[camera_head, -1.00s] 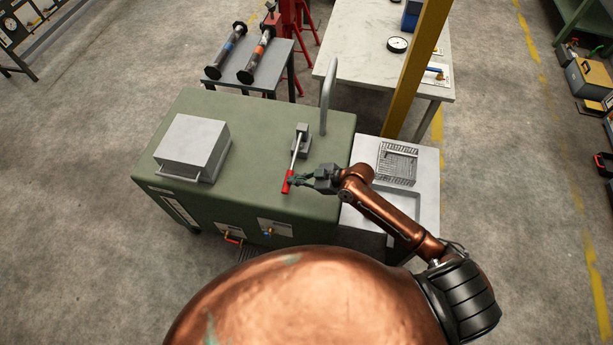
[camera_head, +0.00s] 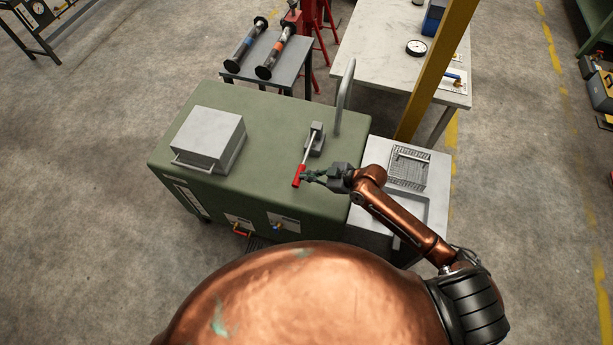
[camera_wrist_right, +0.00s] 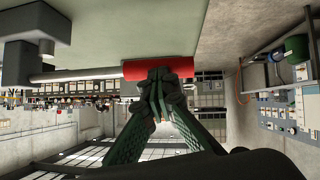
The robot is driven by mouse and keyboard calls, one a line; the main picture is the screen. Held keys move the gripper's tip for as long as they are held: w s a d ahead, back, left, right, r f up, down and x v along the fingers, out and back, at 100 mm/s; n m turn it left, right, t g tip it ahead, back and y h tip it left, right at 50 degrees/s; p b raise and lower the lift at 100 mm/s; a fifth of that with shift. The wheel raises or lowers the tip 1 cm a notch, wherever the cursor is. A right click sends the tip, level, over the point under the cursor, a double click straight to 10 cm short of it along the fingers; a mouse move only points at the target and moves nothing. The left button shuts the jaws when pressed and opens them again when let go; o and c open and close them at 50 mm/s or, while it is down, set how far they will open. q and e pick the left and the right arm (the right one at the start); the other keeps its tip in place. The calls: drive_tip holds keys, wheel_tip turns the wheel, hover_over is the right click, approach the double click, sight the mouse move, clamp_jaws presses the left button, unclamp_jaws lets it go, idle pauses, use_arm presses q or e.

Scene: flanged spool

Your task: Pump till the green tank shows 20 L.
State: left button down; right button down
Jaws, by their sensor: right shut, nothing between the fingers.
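The green tank (camera_head: 265,140) stands before me, with a grey pump block (camera_head: 316,139) and a lever on its top. The lever's rod slants toward me and ends in a red grip (camera_head: 299,176). My right gripper (camera_head: 305,175) is shut and empty, its fingertips at the red grip. In the right wrist view the closed fingertips (camera_wrist_right: 160,80) overlap the red grip (camera_wrist_right: 158,68); I cannot tell whether they press on it. A pale strip (camera_head: 187,205) on the tank's front may be its level scale, too small to read. My left gripper is not in view.
A grey box with a handle (camera_head: 207,139) sits on the tank's left part. A bent grey pipe (camera_head: 343,97) rises at its back right. A white stand (camera_head: 438,178) with a wire basket adjoins the right side. A yellow post (camera_head: 432,75) stands behind it.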

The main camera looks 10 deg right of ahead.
drive_tip(key=r+v, duration=0.1)
drive_tip(key=v, duration=1)
drive_tip(key=shift+w+a, duration=0.2)
